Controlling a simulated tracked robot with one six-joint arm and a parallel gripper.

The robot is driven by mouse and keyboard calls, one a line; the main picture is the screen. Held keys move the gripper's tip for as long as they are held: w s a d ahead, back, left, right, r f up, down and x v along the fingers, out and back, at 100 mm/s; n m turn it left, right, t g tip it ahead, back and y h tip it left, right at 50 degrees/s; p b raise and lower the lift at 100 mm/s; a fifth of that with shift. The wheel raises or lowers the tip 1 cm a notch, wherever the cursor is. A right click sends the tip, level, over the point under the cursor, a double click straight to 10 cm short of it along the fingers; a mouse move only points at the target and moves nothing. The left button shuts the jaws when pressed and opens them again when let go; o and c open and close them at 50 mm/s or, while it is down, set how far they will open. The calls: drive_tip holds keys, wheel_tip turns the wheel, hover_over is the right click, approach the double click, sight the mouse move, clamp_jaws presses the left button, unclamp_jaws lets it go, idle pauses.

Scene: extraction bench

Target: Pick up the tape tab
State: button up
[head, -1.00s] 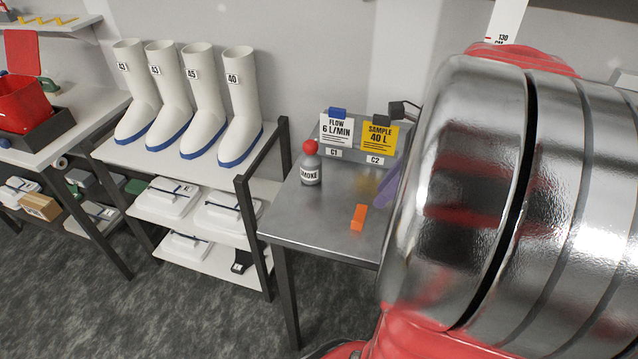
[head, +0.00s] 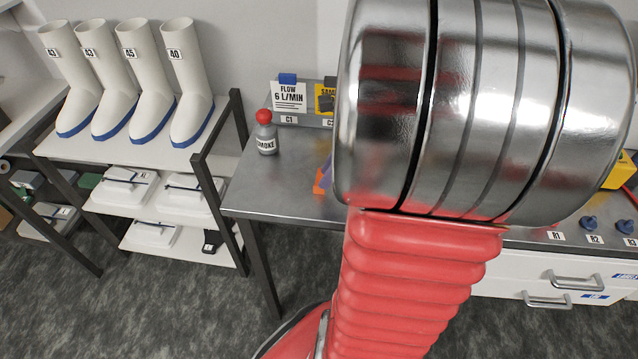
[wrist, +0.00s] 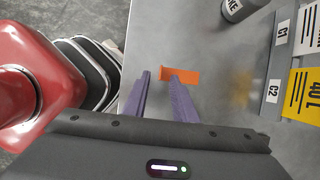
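The orange tape tab (wrist: 185,76) lies on the grey metal bench, and in the head view (head: 319,183) it is partly hidden beside my purple finger. My gripper (wrist: 160,74) is open, its two purple fingers apart with nothing held between them. In the wrist view the fingertips are at the tab's left part, and the right finger overlaps its lower edge. Whether the fingers touch it cannot be told. In the head view my arm hides most of my gripper.
White boots (head: 186,85) stand on a rack at left. Blue knobs (head: 589,223) are at right.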

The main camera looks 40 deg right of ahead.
drive_tip(key=x, duration=0.4)
drive_tip(key=shift+f, duration=0.1)
idle(0.4)
clamp_jaws()
